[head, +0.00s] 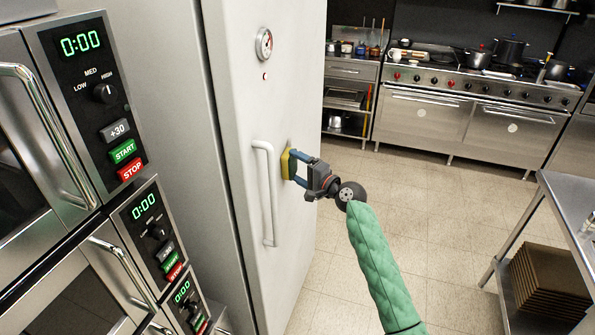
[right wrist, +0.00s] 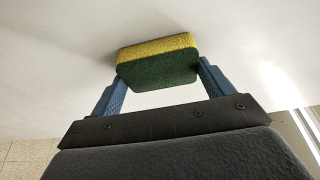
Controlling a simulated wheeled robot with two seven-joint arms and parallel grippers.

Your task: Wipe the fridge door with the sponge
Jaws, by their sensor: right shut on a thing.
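The white fridge door (head: 285,60) stands shut in the head view, with a long vertical handle (head: 264,190) and a round gauge. My right gripper (head: 292,166) is shut on the yellow and green sponge (head: 285,164), just right of the handle. In the right wrist view the sponge (right wrist: 157,61) sits between the two blue fingers, green side toward my palm. Its yellow side faces the white door surface (right wrist: 60,50) and appears to touch it. My left gripper is not in view.
Stacked ovens with green displays (head: 85,90) stand close at the left. A steel range (head: 470,110) with pots is along the back wall. A steel table (head: 570,200) with a brown stack (head: 550,280) below stands at the right. The tiled floor between is clear.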

